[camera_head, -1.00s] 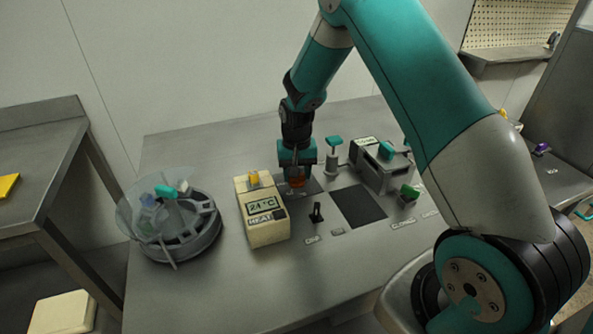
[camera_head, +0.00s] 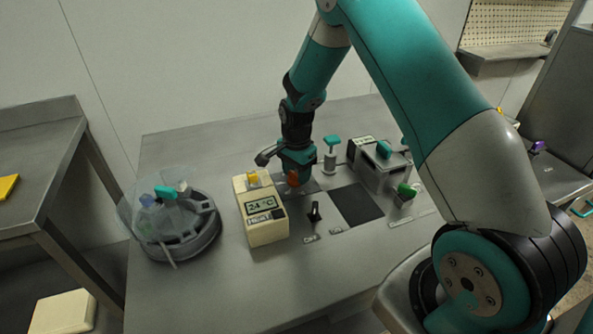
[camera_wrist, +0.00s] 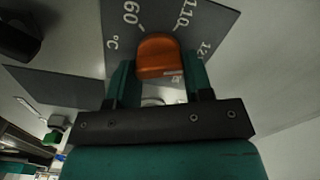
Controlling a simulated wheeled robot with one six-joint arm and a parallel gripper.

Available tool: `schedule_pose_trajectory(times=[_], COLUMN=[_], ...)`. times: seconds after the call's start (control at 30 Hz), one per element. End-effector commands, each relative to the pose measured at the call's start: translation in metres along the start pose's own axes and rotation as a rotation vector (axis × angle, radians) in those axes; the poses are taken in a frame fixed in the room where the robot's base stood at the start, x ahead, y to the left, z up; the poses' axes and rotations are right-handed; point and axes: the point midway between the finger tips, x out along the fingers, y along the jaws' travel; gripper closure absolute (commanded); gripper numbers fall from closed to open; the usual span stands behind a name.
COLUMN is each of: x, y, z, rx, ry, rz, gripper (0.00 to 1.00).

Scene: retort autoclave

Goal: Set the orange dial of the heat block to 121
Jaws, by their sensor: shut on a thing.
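The orange dial (camera_wrist: 159,57) sits between the two fingers of my gripper (camera_wrist: 158,75) in the wrist view, and the jaws are shut on it. Around it is a dark scale plate (camera_wrist: 200,22) with the marks 60 and 110, the start of a third number cut by the picture, and a °C sign. In the head view the orange dial (camera_head: 293,179) shows just below my gripper (camera_head: 297,172). The cream heat block (camera_head: 265,230) stands left of it, with a display reading 24 °C (camera_head: 260,206) and the label HEAT.
A round grey rack under a clear cover (camera_head: 185,240) stands on the left of the bench. A black lever (camera_head: 314,212) and a dark square pad (camera_head: 359,205) lie right of the heat block. A grey device with a teal knob (camera_head: 384,150) stands behind, near a green knob (camera_head: 407,190).

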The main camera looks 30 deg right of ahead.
Motion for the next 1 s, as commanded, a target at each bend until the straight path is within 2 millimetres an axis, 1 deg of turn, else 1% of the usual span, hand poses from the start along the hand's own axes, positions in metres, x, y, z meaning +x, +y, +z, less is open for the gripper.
schedule_pose_trajectory(times=[0.2, 0.37, 0.9, 0.93, 0.97, 1.0], x=[-0.0012, -0.0012, -0.0012, -0.0012, -0.0011, -0.0011], y=[0.0, 0.0002, 0.0003, 0.0003, 0.0003, 0.0004], z=[-0.0011, -0.0011, -0.0012, -0.0012, -0.0011, -0.001], rx=[0.113, 0.16, 0.183, 0.183, 0.183, 0.183], ry=[0.003, 0.003, 0.003, 0.003, 0.003, 0.003], rz=[-0.003, -0.002, -0.002, -0.002, -0.002, -0.002], gripper=[0.77, 0.77, 0.77, 0.49, 0.42, 0.33])
